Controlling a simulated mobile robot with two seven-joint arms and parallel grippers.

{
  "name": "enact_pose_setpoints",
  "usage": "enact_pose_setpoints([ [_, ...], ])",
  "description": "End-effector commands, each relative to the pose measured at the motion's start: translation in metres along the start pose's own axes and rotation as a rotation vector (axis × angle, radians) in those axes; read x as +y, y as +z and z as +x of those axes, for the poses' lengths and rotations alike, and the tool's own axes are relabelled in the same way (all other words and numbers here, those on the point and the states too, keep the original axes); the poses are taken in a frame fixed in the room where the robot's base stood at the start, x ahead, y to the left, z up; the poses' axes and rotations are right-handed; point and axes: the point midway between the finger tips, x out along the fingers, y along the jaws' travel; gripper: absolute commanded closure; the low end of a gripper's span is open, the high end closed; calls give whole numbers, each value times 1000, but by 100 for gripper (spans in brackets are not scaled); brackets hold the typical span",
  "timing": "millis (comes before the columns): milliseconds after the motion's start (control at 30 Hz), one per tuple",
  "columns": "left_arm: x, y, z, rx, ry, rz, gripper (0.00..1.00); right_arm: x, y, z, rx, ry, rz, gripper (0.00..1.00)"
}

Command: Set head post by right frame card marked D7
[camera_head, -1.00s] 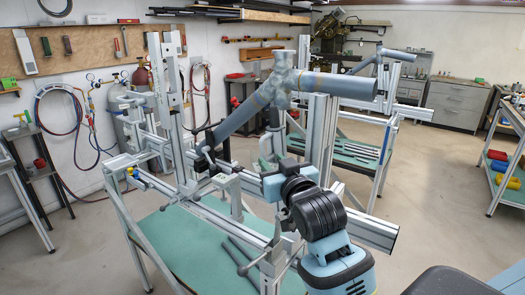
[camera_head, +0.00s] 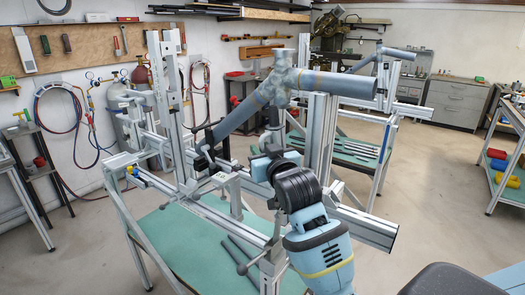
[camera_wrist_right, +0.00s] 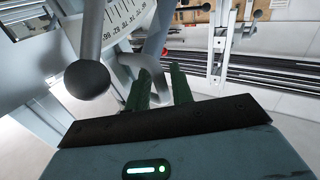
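The frame jig (camera_head: 130,160) stands ahead, with tall aluminium posts and blue-grey tubes (camera_head: 340,84) clamped on it. One upright post (camera_head: 168,90) is at its left and another (camera_head: 320,130) right of centre; I cannot tell which is the head post. My right arm reaches to the jig's middle, its fingers hidden in the head view. A lever with a dark ball knob (camera_wrist_right: 87,77) and a numbered scale (camera_wrist_right: 125,18) are just beyond. No card marked D7 is readable. My left gripper is out of view.
The jig table has a green top (camera_head: 185,240) with dark bars on it. A second jig table (camera_head: 355,150) is behind. A shelf with coloured items (camera_head: 500,165) is at the right. Open floor (camera_head: 435,190) lies between.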

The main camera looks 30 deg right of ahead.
Motion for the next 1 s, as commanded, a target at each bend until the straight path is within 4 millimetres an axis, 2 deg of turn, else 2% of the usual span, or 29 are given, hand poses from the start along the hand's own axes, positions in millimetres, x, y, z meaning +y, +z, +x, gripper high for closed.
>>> enact_pose_setpoints([
  [33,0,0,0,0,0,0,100,0,0,0,0,0,0,84],
  [167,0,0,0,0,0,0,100,0,0,0,0,0,0,100],
  [467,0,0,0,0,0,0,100,0,0,1,-3,0,-2,100],
  [767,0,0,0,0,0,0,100,-15,3,22,-92,-2,-62,100],
  [1000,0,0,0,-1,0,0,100,-16,4,23,-99,-2,-67,100],
])
